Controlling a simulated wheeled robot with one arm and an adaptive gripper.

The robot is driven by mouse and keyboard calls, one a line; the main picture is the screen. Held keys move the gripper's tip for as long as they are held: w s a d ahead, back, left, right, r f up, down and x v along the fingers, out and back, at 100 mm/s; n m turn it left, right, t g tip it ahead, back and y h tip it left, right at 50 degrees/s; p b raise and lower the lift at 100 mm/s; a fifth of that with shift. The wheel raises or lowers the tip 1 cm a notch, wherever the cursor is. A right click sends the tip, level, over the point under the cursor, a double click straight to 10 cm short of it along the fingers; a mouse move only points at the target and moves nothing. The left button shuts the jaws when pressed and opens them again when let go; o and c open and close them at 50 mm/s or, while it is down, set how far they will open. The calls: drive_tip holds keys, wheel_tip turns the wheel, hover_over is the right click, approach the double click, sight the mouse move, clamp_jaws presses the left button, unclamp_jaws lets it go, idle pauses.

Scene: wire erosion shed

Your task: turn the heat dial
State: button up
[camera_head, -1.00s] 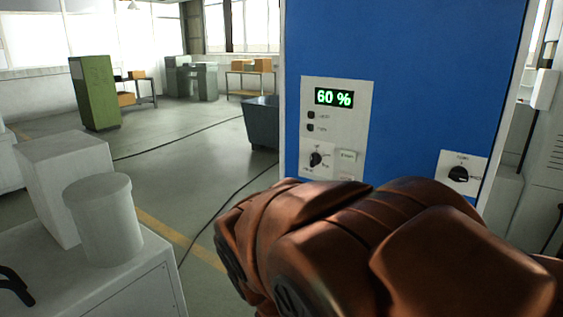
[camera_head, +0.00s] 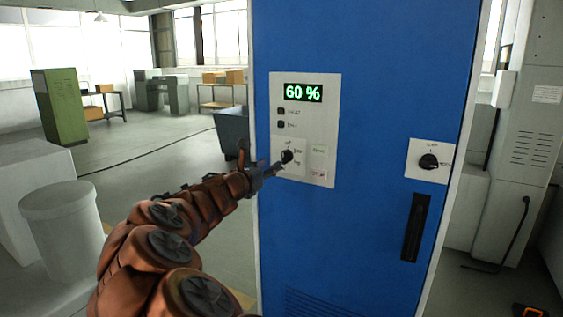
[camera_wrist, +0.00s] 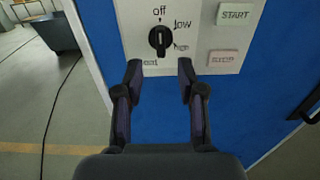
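The heat dial (camera_wrist: 159,38) is a black knob on the white panel of a blue cabinet. In the wrist view it has labels around it, "off" at the top and "low" at upper right; other labels are partly hidden. Its pointer is up at "off". In the head view the dial (camera_head: 287,157) is just beyond my gripper (camera_head: 268,168). In the wrist view my gripper (camera_wrist: 160,75) is open, its two fingers apart and empty, just below the dial. The fingers do not surround the knob.
The panel (camera_head: 333,120) has a display (camera_head: 303,93) reading 60 %, START (camera_wrist: 235,14) and STOP (camera_wrist: 224,58) buttons. A second black knob (camera_head: 428,161) and a black handle (camera_head: 415,227) are at right. A dark bin (camera_head: 230,130) stands left of the cabinet.

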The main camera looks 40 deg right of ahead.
sight(283, 157)
drive_tip(key=shift+p+x, duration=0.4)
drive_tip(key=shift+x, duration=3.45)
clamp_jaws()
